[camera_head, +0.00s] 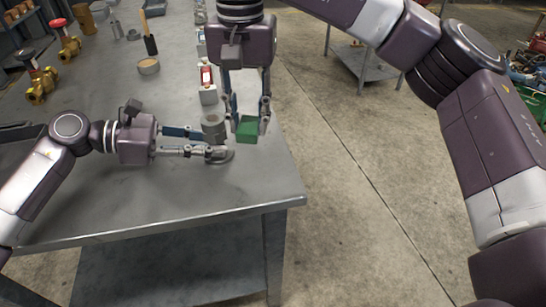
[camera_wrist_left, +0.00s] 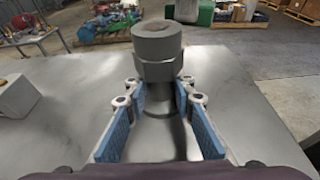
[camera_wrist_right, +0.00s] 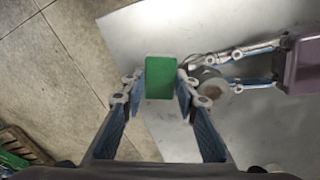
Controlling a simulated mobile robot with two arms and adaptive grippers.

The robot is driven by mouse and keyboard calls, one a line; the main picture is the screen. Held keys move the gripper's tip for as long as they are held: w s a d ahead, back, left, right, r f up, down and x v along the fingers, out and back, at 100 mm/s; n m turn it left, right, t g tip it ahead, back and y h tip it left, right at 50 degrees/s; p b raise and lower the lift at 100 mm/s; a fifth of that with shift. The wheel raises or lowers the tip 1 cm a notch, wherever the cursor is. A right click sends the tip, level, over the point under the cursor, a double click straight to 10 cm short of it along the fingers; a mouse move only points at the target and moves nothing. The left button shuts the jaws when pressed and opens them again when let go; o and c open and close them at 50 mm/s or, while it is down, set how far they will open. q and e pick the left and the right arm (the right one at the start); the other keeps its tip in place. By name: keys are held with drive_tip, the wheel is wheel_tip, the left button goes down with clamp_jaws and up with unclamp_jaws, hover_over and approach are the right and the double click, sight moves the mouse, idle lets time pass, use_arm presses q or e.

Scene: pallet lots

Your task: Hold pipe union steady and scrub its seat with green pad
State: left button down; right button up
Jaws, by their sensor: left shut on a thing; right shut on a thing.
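The grey metal pipe union (camera_head: 213,125) stands upright near the right edge of the table. It has a thick round top above a hexagonal collar in the left wrist view (camera_wrist_left: 157,48). My left gripper (camera_head: 208,143) comes in from the left, shut on the union's lower part, with one finger on each side. The green pad (camera_head: 247,129) is a small block between the fingertips of my right gripper (camera_head: 248,110), which points down and is shut on it. In the right wrist view, the pad (camera_wrist_right: 160,77) is just left of the union (camera_wrist_right: 209,80). I cannot tell whether they touch.
The grey metal table (camera_head: 150,195) ends just right of the pad, with concrete floor beyond. The table's front area is clear.

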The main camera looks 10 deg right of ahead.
sight(217, 120)
drive_tip(key=w+a+r+m, duration=0.1)
drive_tip(key=a+r, duration=0.1)
drive_tip(key=w+a+r, duration=0.2)
drive_tip(key=r, duration=0.1)
drive_tip(key=w+a+r+m, duration=0.1)
drive_tip(key=a+r, duration=0.1)
drive_tip(key=shift+w+a+r+m, duration=0.1)
drive_tip(key=shift+w+r+m, duration=0.15)
drive_tip(key=shift+r+m, duration=0.05)
drive_tip(key=shift+a, duration=0.2)
drive_tip(key=shift+f, duration=2.6)
drive_tip(key=shift+s+f, duration=0.1)
drive_tip(key=shift+f, duration=0.25)
drive_tip(key=shift+a, duration=0.1)
drive_tip(key=shift+w+a, duration=0.2)
drive_tip(key=shift+w, duration=0.1)
drive_tip(key=shift+s+d, duration=0.1)
drive_tip(key=shift+s+d+f, duration=0.15)
drive_tip(key=shift+s+d, duration=0.35)
drive_tip(key=shift+d, duration=0.2)
